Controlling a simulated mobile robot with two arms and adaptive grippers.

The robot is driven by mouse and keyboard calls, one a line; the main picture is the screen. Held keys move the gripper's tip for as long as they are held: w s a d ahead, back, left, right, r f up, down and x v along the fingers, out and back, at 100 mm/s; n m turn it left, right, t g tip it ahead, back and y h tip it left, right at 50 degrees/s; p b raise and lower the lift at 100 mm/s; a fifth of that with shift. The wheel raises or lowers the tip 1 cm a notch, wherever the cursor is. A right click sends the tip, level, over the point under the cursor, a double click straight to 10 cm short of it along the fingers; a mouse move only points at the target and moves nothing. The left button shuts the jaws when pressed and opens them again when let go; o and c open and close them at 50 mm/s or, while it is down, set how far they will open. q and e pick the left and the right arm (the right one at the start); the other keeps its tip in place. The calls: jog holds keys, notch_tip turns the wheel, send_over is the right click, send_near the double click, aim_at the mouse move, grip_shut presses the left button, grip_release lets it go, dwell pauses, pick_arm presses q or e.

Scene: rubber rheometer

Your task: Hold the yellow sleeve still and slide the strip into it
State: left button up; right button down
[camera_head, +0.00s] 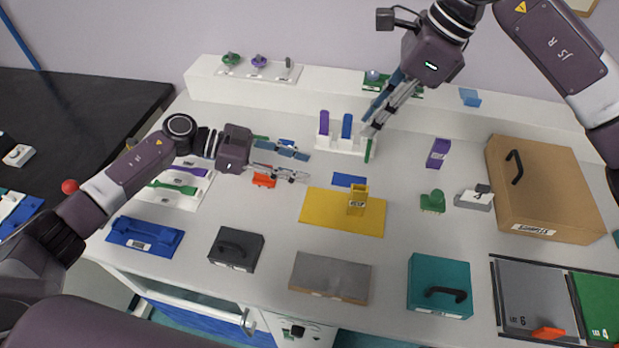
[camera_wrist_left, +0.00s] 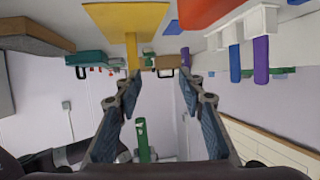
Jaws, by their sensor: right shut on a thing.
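The yellow sleeve (camera_head: 357,199) stands upright on a yellow mat (camera_head: 320,212); it also shows, upside down, in the left wrist view (camera_wrist_left: 131,50). My left gripper (camera_head: 307,167) is open and empty, behind and left of the sleeve, apart from it; its spread fingers show in the left wrist view (camera_wrist_left: 159,80). A white rack (camera_head: 340,146) holds an upright purple strip (camera_head: 324,122) and blue strip (camera_head: 347,125). My right gripper (camera_head: 369,131) reaches down at the rack's right end, shut on a green strip (camera_head: 370,150). Its fingers partly hide the strip's top.
An orange block (camera_head: 263,180) lies below my left gripper. A flat blue piece (camera_head: 348,180) lies behind the mat. A purple block (camera_head: 438,152), green stand (camera_head: 433,201) and brown box (camera_head: 545,188) are to the right. Grey (camera_head: 330,276) and teal (camera_head: 439,284) blocks sit in front.

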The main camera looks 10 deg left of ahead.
aim_at(358, 199)
pick_arm(q)
jog(key=s+d, duration=0.1)
jog(key=s+d+m+g, duration=0.1)
jog(key=d, duration=0.1)
jog(key=s+d+g, duration=0.1)
jog(key=shift+s+d+f, duration=0.2)
jog(key=shift+s+d, duration=0.05)
jog(key=shift+d, duration=0.1)
jog(key=x, duration=1.1)
jog(key=shift+c, duration=0.2)
